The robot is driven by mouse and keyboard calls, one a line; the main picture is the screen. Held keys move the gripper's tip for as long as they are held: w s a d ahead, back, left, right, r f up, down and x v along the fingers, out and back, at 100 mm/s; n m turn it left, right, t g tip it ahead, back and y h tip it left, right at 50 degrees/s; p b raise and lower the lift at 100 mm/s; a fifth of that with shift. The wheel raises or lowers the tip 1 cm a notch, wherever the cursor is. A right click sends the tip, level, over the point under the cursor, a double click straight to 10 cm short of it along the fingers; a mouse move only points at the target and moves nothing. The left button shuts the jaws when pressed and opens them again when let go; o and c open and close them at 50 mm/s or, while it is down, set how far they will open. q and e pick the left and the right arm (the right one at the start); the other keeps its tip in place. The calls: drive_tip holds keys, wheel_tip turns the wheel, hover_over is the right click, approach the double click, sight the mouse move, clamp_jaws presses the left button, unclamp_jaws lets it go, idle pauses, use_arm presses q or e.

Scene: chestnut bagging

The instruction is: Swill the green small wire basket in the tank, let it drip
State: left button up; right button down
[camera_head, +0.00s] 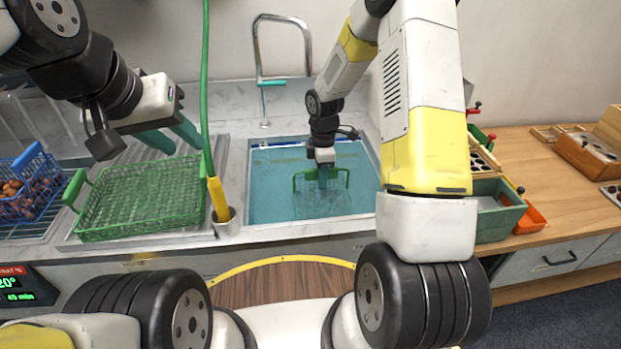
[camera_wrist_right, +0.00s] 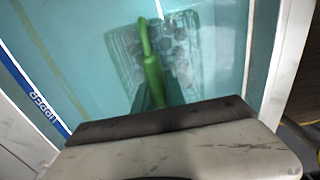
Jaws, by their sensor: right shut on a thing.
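The green small wire basket (camera_head: 321,196) is in the tank (camera_head: 268,192), its mesh body under the blue-tinted water. My right gripper (camera_head: 323,174) points down into the tank and is shut on the basket's green handle. The right wrist view shows the handle (camera_wrist_right: 149,58) between the fingers and the mesh basket (camera_wrist_right: 125,55) below, with blurred pale lumps in it that I cannot identify. My left gripper (camera_head: 172,142) is open and empty, above a larger green wire basket (camera_head: 140,197) on the drainboard.
A blue basket of brown chestnuts (camera_head: 35,188) stands at the far left. A tap (camera_head: 258,60) rises behind the tank. Green and orange bins (camera_head: 497,214) stand right.

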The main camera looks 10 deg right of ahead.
drive_tip(key=shift+d, duration=0.4)
drive_tip(key=shift+a, duration=1)
drive_tip(key=shift+d, duration=0.15)
drive_tip(key=shift+d, duration=0.85)
drive_tip(key=shift+a, duration=0.15)
